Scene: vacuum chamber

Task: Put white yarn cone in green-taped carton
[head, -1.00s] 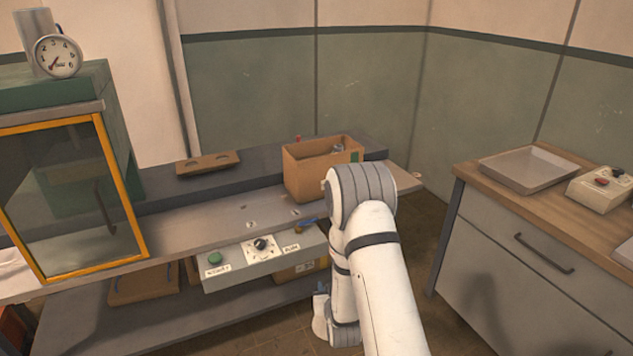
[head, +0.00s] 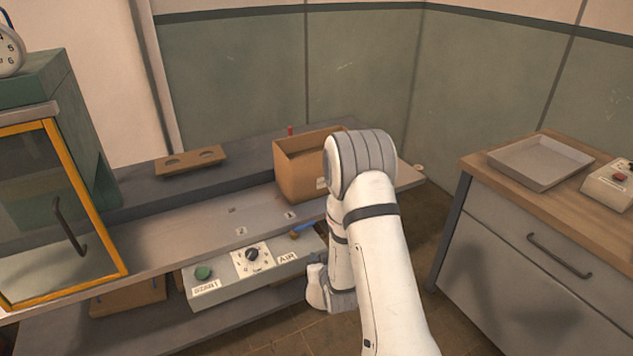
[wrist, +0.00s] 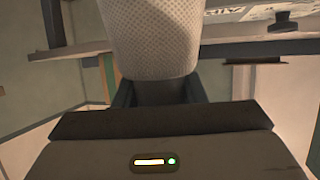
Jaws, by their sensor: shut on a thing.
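The white yarn cone (wrist: 152,38) has a dotted, woven-looking surface and fills the upper middle of the wrist view. My gripper (wrist: 158,92) is shut on it, with a dark finger on each side. The cone's far end is cut off by the top of the picture. In the head view, an open cardboard carton (head: 296,177) stands on the grey bench, and my arm covers its right side. No green tape shows on its visible part now.
A brown rack with holes (head: 190,160) lies on the raised rear ledge. A control panel with a green button (head: 203,272) is under the bench edge. A yellow-framed glass door (head: 50,215) stands left. A grey tray (head: 540,162) is on the right cabinet. The bench middle is clear.

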